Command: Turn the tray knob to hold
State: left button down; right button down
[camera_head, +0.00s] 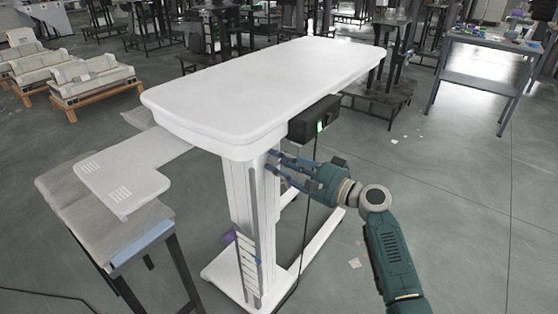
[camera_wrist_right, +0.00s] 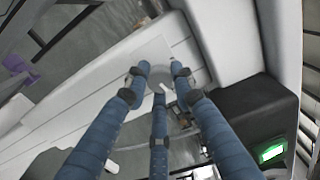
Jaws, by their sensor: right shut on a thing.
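The white lift column (camera_head: 240,205) stands upright and carries the white tray top (camera_head: 265,85). My right gripper (camera_head: 274,164) reaches in from the right to the column's side, just under the top. In the right wrist view its blue fingers (camera_wrist_right: 158,78) close around a small grey knob (camera_wrist_right: 158,88) with a light pointer mark, on a pale plate on the column. The fingers partly cover the knob, and I cannot read which setting it points to. In the head view the knob is hidden behind the fingers. My left gripper is not in view.
A black box with a green display (camera_head: 314,119) hangs under the top, close to my right gripper; it also shows in the wrist view (camera_wrist_right: 250,120). A cable hangs below it. A side table (camera_head: 120,172) stands at left. The floor at right is mostly clear.

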jog(key=shift+f, duration=0.15)
jog(key=c, duration=1.5)
grip_release()
jog(key=shift+o, duration=0.2)
jog(key=shift+d, duration=0.1)
jog(key=v, duration=1.2)
